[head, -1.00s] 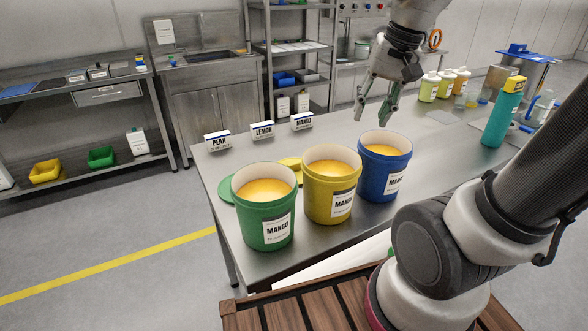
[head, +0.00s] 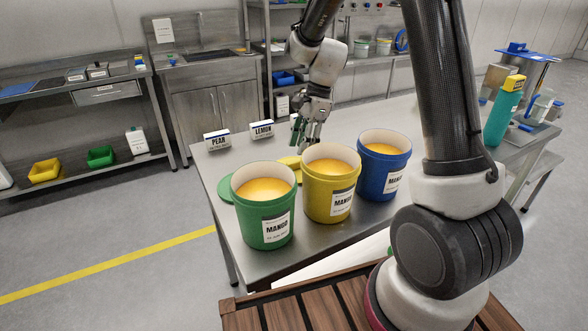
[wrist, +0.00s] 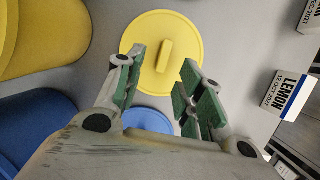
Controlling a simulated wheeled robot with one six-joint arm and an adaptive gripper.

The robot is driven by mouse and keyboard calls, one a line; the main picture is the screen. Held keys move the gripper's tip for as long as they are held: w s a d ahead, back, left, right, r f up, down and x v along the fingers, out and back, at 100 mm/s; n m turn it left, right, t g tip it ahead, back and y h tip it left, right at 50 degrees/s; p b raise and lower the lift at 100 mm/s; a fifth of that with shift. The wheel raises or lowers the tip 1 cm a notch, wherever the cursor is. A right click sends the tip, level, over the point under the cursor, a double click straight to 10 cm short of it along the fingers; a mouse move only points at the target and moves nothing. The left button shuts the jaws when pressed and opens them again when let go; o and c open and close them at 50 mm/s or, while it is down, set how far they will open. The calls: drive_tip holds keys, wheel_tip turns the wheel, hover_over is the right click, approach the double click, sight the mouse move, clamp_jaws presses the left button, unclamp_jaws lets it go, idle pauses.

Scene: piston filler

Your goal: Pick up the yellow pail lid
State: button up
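The yellow pail lid (wrist: 190,58) lies flat on the table with a raised bar handle (wrist: 165,63) at its middle. In the head view the lid (head: 290,162) shows only partly, behind the yellow pail (head: 318,200). My gripper (head: 306,146) hangs above the table behind the yellow pail. In the wrist view my gripper (wrist: 160,80) is open, its green-padded fingers spread to either side of the lid's handle. It looks to be still above the lid, with nothing held.
A green pail (head: 268,215) and a blue pail (head: 380,170) flank the yellow one, all open and filled. A green lid (head: 226,188) and a blue lid (wrist: 147,121) lie nearby. PEAR (head: 217,140) and LEMON (head: 262,130) signs stand behind.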

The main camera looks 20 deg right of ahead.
sight(294, 162)
drive_tip(key=x, duration=0.5)
drive_tip(key=shift+w+a+f, duration=0.2)
drive_tip(key=shift+a, duration=0.15)
drive_tip(key=shift+c, duration=0.5)
clamp_jaws()
